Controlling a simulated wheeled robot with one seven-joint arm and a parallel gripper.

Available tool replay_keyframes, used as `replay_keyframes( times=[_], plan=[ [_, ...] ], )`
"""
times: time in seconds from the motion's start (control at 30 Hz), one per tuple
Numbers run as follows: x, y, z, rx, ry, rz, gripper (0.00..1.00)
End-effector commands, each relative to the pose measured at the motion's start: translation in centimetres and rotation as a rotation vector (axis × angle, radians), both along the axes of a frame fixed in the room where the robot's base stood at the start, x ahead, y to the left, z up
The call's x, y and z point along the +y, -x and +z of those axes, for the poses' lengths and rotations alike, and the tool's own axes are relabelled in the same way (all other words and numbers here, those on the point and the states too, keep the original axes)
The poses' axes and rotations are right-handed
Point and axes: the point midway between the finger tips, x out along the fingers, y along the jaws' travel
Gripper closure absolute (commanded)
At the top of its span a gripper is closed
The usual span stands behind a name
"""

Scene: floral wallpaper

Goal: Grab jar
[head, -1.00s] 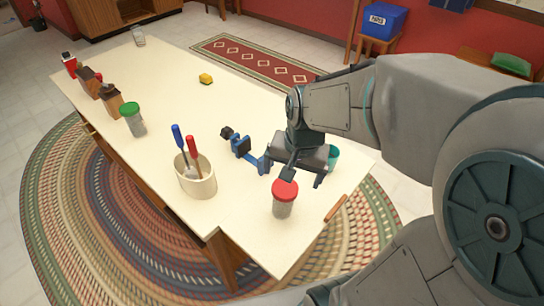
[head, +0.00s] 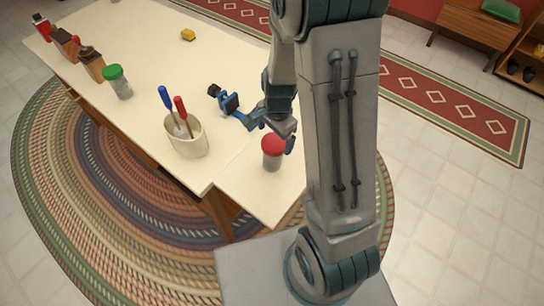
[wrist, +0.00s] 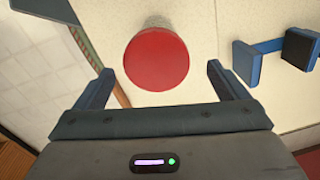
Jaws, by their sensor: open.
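A clear jar with a red lid (head: 272,152) stands upright near the front end of the white tabletop. In the wrist view its round red lid (wrist: 157,58) lies between and slightly ahead of my two fingertips. My gripper (head: 281,128) is open and empty, close behind and above the lid; it also shows in the wrist view (wrist: 160,70). I cannot tell whether the fingers touch the jar. A second jar with a green lid (head: 117,82) stands farther left on the table.
A cream crock (head: 187,138) with red- and blue-handled tools stands left of the red-lidded jar. A blue clamp (head: 231,104) lies behind it and shows at right in the wrist view (wrist: 268,50). My arm covers the table's right side.

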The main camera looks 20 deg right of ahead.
Motion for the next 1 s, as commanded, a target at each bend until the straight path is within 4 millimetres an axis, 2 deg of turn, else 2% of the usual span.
replay_keyframes(
  times=[0.1, 0.33, 0.7, 1.0],
  plan=[
    [0.0, 0.0, -1.1, 0.001, -0.001, -0.001, 0.06],
    [0.1, 0.1, -2.2, 0.004, -0.001, -0.001, 0.06],
    [0.3, 0.1, -6.2, 0.003, -0.001, 0.0, 0.06],
    [0.3, 0.0, -6.6, -0.001, 0.0, 0.0, 0.06]
  ],
)
